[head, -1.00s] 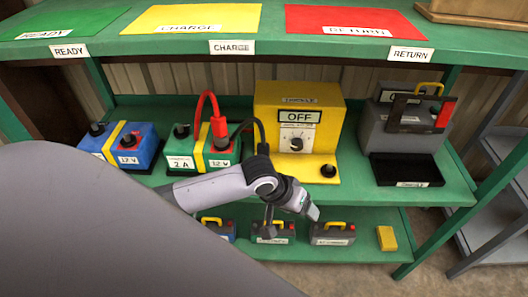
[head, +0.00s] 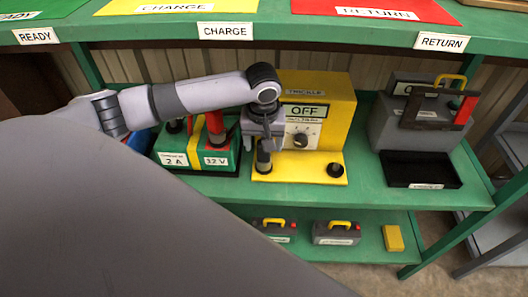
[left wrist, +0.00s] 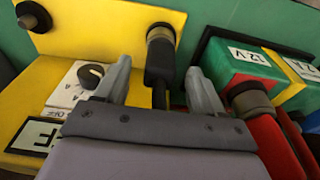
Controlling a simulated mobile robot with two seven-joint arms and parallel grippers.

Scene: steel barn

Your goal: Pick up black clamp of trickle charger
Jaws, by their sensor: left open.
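The yellow trickle charger (head: 335,105) stands on the middle shelf, its panel reading OFF. The black clamp (head: 264,152) appears as a dark upright piece at the left of the charger's yellow base. My left gripper (head: 258,135) reaches down over it from above. In the left wrist view, the dark clamp (left wrist: 160,62) stands between the two open fingers of my left gripper (left wrist: 160,85), with gaps visible on both sides. Its lower part is hidden by the gripper body. The red clamp (head: 215,124) is on the green-and-red battery (head: 200,157) beside the charger. My right gripper is not in view.
A black post (head: 335,170) stands on the charger base's right side. A grey unit with a black tray (head: 420,170) sits further right. Small grey cases (head: 337,233) and a yellow block (head: 393,238) lie on the lower shelf. The upper green shelf (head: 300,33) overhangs the back.

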